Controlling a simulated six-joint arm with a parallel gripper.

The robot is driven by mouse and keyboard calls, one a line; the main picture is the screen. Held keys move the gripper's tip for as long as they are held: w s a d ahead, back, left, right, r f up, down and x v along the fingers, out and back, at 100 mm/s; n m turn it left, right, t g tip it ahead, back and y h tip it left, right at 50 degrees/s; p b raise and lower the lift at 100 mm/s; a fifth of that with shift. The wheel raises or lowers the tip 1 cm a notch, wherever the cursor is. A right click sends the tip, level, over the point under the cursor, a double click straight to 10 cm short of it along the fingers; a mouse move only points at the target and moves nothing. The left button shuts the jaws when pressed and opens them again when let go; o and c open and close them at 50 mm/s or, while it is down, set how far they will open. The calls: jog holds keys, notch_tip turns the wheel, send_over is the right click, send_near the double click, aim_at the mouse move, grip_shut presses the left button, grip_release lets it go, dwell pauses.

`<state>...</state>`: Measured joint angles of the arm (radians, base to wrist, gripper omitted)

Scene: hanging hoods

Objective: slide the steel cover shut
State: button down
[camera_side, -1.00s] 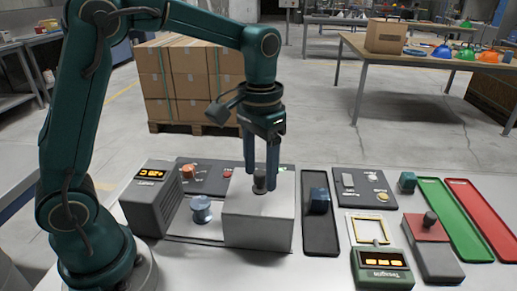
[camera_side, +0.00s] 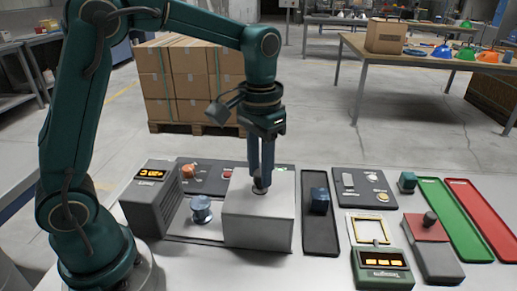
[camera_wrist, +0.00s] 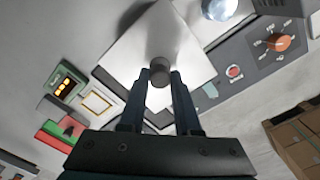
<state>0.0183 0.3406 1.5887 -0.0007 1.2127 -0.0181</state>
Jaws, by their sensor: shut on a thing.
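The steel cover (camera_side: 258,222) is a plain box-like hood with a short dark knob (camera_side: 260,187) on its top. It sits on a pale base plate (camera_side: 190,229), right of a grey unit with a lit display (camera_side: 150,205). A blue-grey spool-shaped part (camera_side: 201,210) stands uncovered on the plate, between the unit and the cover. My gripper (camera_side: 260,180) points straight down and is shut on the knob. In the wrist view the cover (camera_wrist: 195,42) lies beneath the fingers, with the knob (camera_wrist: 160,69) between their tips.
A dark control panel with an orange dial (camera_side: 188,171) is behind the cover. Right of the cover are a black tray (camera_side: 320,240) with a blue block (camera_side: 319,200), a green display box (camera_side: 381,267), and green (camera_side: 455,220) and red (camera_side: 483,220) trays.

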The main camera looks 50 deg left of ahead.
jog(key=shift+r, duration=0.1)
dwell(0.6)
jog(key=s+a, duration=0.9)
jog(key=shift+a, duration=0.2)
jog(key=c, duration=0.6)
grip_release()
jog(key=shift+d, duration=0.1)
notch_tip(320, 180, up, 5)
jog(key=shift+r, duration=0.1)
